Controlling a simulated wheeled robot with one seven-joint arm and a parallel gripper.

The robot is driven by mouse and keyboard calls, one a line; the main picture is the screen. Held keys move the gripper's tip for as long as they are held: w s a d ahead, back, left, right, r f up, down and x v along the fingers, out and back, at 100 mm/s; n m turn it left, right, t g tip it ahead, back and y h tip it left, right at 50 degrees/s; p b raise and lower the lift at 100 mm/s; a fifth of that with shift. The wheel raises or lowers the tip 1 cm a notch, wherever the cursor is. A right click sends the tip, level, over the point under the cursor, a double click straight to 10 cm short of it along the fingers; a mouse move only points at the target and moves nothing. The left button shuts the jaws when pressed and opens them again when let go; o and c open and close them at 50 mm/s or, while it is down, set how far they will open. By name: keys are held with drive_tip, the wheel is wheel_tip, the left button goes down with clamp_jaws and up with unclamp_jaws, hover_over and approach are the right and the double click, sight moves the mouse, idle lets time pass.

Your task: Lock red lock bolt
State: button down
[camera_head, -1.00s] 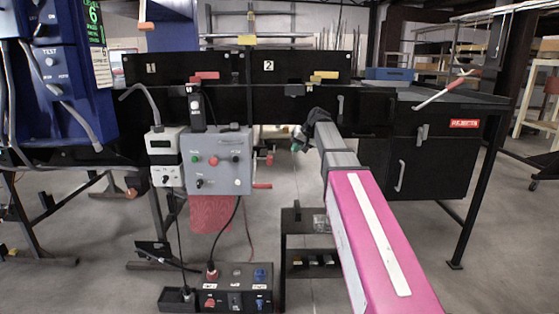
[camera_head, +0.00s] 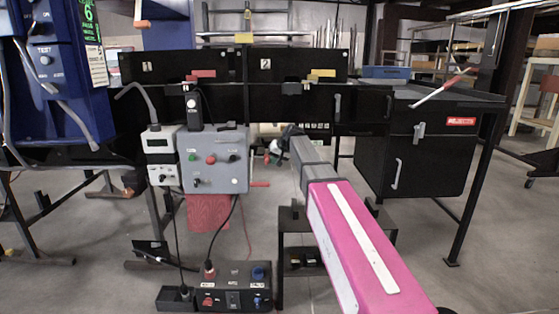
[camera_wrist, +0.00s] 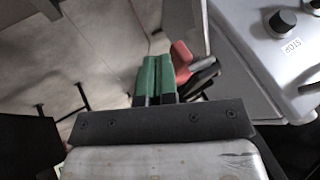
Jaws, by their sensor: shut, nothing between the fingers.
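My gripper (camera_head: 273,151) is shut and empty, just right of the grey control box (camera_head: 242,145). In the wrist view its green fingertips (camera_wrist: 156,62) are together. A red part with black pieces (camera_wrist: 181,54) shows just right of and beyond the fingertips; I cannot tell whether they touch. Another red piece (camera_head: 203,73) lies on the black panel's upper edge by the number 1. I cannot tell which red piece is the lock bolt.
A yellow piece (camera_head: 322,73) sits by the number 2. A black switch box (camera_head: 233,285) is on the floor below, with cables up to the grey box. A low black stand (camera_head: 292,222) is under my arm. A black cabinet (camera_head: 425,160) stands right.

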drive_tip(key=shift+a, duration=0.2)
drive_tip(key=shift+a, duration=1.5)
drive_tip(key=s+d+r, duration=0.4)
drive_tip(key=d+r, duration=0.4)
drive_tip(key=d, duration=0.1)
